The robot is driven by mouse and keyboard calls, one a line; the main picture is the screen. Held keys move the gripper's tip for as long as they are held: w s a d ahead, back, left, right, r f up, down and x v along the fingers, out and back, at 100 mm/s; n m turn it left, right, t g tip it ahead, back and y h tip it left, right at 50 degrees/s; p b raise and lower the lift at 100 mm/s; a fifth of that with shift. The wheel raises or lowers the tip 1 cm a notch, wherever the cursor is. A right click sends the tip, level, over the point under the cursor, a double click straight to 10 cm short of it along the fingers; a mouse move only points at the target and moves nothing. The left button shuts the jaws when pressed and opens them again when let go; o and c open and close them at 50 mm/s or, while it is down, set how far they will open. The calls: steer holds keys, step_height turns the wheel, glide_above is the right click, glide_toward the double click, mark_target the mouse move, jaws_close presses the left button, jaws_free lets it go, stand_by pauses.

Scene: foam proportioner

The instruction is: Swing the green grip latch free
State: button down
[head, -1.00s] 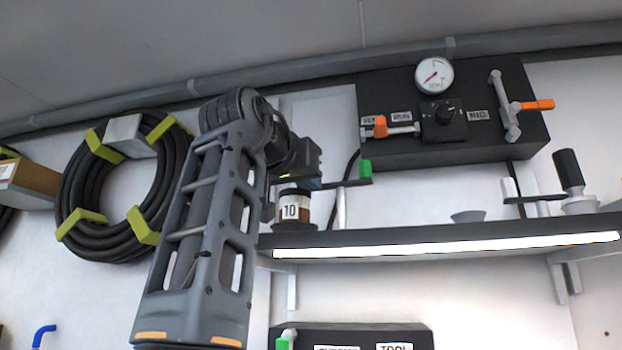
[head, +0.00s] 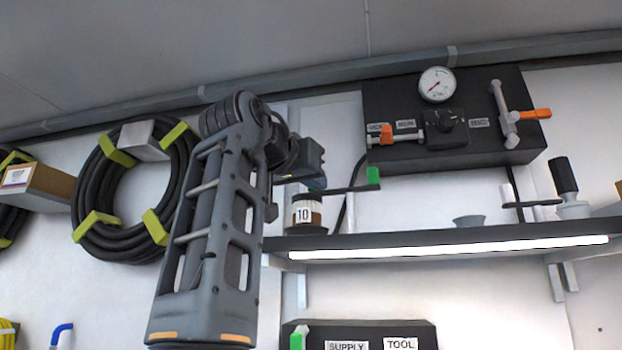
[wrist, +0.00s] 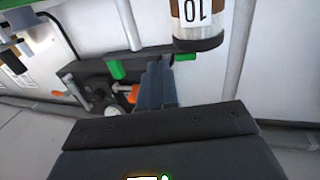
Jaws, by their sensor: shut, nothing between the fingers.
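The latch is a thin dark bar ending in a green grip (head: 373,176), below the black upper panel in the head view. The green grip also shows in the wrist view (wrist: 115,69), at the left end of a dark bar. My gripper (wrist: 158,82) is shut and empty, its fingers in front of that bar and right of the green grip. A second green piece (wrist: 185,57) shows just right of the fingertips. In the head view my gripper is mostly hidden by my wrist, left of the green grip. I cannot tell whether the fingers touch the bar.
A jar marked 10 (head: 306,212) stands on the lit shelf (head: 440,243), close beneath my wrist. The black upper panel (head: 480,160) carries a gauge and orange handles. A coiled hose (head: 90,200) hangs at left. A lower panel (head: 365,330) has another green-tipped part.

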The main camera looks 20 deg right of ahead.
steer(key=s+d+b+v, duration=0.1)
steer(key=b+v, duration=0.2)
steer(key=v, duration=0.7)
steer(key=shift+s, duration=0.2)
steer(key=shift+r, duration=0.1)
